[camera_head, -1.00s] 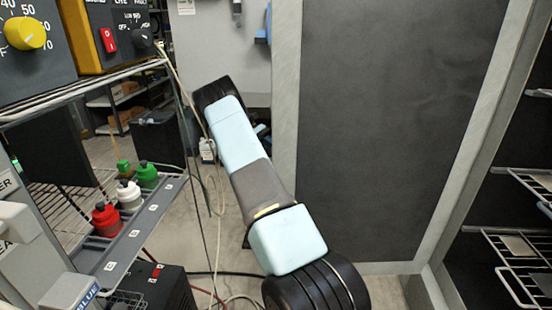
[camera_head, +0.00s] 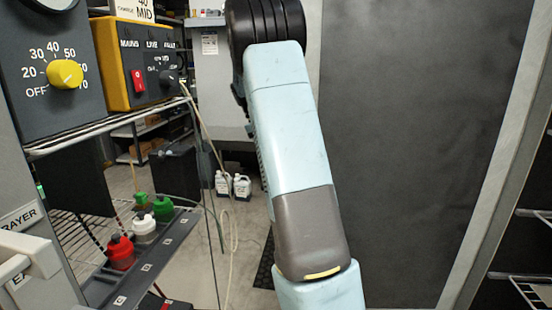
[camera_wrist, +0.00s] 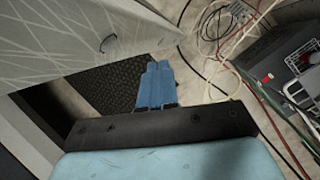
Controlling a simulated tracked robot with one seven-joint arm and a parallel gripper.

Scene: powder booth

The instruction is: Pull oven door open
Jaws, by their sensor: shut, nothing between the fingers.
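In the head view a large dark panel (camera_head: 420,150) with a pale grey edge fills the right side. It looks like the oven door's inner face or an oven wall; I cannot tell which. My arm stands in front of its left edge, and my gripper is outside that view. In the wrist view my gripper (camera_wrist: 157,66) shows as two blue fingers, shut together and empty, over the floor. A pale grey streaked panel (camera_wrist: 60,40) lies to their upper left, with a small dark hooked part (camera_wrist: 108,43) on it. The fingers look apart from both.
Wire racks (camera_head: 535,290) stand at the far right. At left are a yellow control box (camera_head: 150,75) and a shelf (camera_head: 150,262) with red, white and green bottles. Cables (camera_wrist: 225,30) lie on the floor, with a dark mat (camera_wrist: 120,80) nearby.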

